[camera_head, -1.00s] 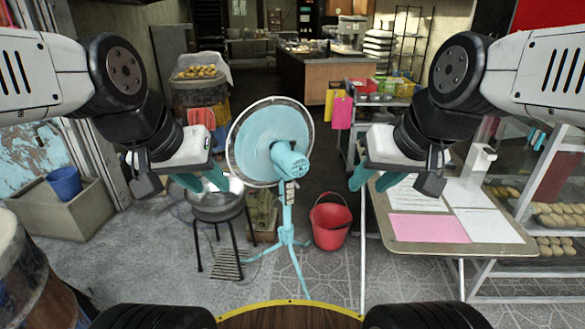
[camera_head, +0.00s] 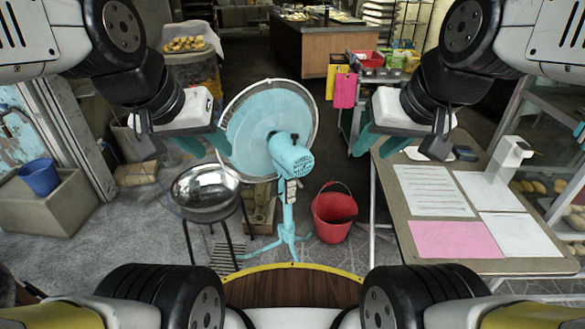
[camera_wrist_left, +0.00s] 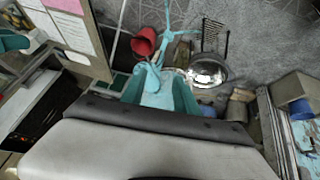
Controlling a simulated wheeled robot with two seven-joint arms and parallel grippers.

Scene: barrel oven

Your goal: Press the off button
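A light-blue pedestal fan (camera_head: 268,130) stands in the middle of the head view, its round head tilted and its motor housing (camera_head: 292,157) facing me. A small pale control panel (camera_head: 291,187) sits on its post below the housing; single buttons are too small to tell apart. My left gripper (camera_head: 194,148) is left of the fan, overlapping the head's left edge in the picture. In the left wrist view its teal fingers (camera_wrist_left: 158,92) are apart, with the fan beyond them. My right gripper (camera_head: 378,145) hangs right of the fan, beside the table; its finger gap is unclear.
A metal bowl on a stand (camera_head: 205,190) is left of the fan's post. A red bucket (camera_head: 334,214) stands right of it. A table with papers (camera_head: 400,195) fills the right side. A blue bucket (camera_head: 40,177) is far left.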

